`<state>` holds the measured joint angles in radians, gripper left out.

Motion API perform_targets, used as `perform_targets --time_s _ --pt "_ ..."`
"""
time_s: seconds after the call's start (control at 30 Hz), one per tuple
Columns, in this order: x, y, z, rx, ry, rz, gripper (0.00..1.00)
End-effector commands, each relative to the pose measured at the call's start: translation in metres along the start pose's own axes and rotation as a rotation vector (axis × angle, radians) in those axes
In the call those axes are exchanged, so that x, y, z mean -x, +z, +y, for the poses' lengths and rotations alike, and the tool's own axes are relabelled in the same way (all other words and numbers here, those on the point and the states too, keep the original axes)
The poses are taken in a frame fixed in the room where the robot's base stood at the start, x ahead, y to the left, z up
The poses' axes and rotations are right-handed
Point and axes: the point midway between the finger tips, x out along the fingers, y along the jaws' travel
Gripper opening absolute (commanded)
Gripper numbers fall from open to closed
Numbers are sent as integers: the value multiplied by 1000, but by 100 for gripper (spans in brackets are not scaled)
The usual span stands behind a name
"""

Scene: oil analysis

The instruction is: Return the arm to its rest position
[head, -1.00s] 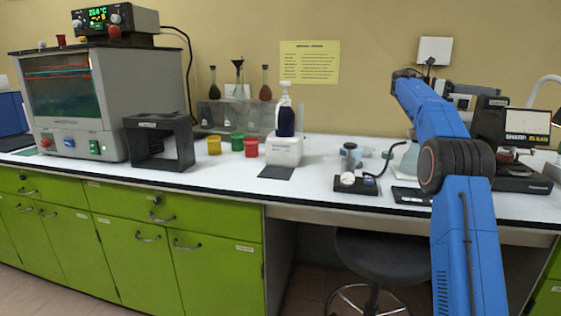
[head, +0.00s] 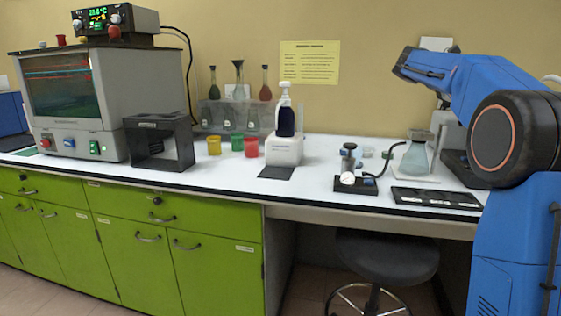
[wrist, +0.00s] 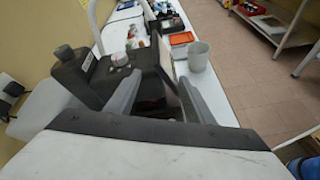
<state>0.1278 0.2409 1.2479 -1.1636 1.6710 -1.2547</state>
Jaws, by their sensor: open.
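My blue arm stands at the right of the head view, with its forearm raised and reaching back left from the elbow. My gripper is hidden or out of frame there. In the wrist view my gripper (wrist: 160,80) shows its two grey fingers spread apart, with nothing held between them. Beyond and left of the fingers is a black instrument (wrist: 92,78) with knobs on top. I cannot tell whether a finger touches it. A grey cup (wrist: 198,57) stands on the counter just past the right finger.
The white counter (head: 228,177) holds a black stand (head: 160,165), coloured jars, a pump bottle (head: 285,118), a gauge device (head: 349,181), a flask (head: 416,158) and a black tray (head: 437,198). A stool (head: 387,257) is below.

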Motion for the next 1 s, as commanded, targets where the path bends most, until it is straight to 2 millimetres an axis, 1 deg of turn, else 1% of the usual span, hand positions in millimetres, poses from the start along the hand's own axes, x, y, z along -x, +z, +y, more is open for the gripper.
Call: perform_targets --time_s 0.03,0.27,0.47,0.77,0.8,0.87,0.9,0.97,1.0 --pt "3 -1 -16 -24 11 40 48" --pt "13 -23 -84 -157 27 234 48" --pt "23 -48 -151 -282 5 406 48" --pt "37 -92 -262 -487 -95 653 48" --pt "39 -99 -277 -515 -114 685 48" --pt "42 -109 -300 -557 -144 730 48" --pt "44 -116 -316 -586 -167 760 48" --pt "46 -126 -339 -630 -204 804 48" --pt "48 -133 -355 -659 -230 832 48"
